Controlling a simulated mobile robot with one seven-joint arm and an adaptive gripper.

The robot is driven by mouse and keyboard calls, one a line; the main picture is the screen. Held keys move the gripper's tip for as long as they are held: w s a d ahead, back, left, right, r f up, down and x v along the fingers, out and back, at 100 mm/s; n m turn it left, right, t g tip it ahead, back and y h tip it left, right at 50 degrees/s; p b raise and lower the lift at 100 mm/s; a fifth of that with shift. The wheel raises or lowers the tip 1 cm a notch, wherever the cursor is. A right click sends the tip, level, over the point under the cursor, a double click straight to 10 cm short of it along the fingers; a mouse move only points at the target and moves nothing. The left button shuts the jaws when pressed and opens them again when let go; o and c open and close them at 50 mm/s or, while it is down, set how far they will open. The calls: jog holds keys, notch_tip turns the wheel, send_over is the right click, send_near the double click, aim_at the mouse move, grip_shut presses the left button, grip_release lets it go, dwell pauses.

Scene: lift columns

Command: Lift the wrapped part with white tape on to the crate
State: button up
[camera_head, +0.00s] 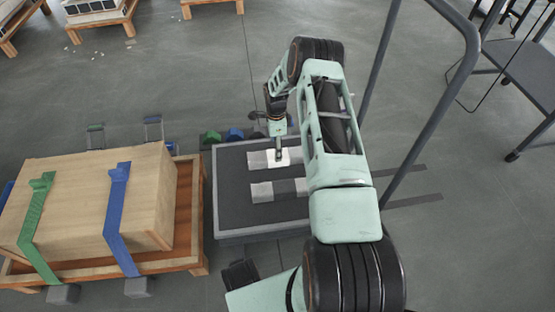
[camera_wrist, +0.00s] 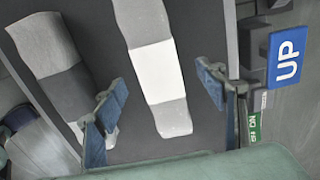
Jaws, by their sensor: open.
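The wrapped part with white tape (camera_head: 257,161) lies on the dark deck of a cart, partly hidden by my arm. In the wrist view this grey part (camera_wrist: 157,72) has a white band around its middle. My gripper (camera_head: 279,157) is over the white band in the head view. In the wrist view my gripper (camera_wrist: 162,92) is open, with one blue-padded finger on each side of the part and nothing held. The wooden crate (camera_head: 85,200) stands to the left on a pallet, with a green and a blue strap over it.
A second wrapped part with a dark band (camera_head: 262,192) lies parallel and close by; it also shows in the wrist view (camera_wrist: 55,60). The cart (camera_head: 230,215) has a tall handle (camera_head: 470,50) at right. A blue UP sign (camera_wrist: 287,57) stands beside the deck.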

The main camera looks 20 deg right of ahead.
jog(key=f, duration=0.1)
jog(key=f+b, duration=0.1)
jog(key=f, duration=0.1)
jog(key=f+b, duration=0.1)
jog(key=shift+s+d+f, duration=0.15)
jog(key=shift+d+f, duration=0.1)
jog(key=shift+f, duration=0.05)
grip_shut()
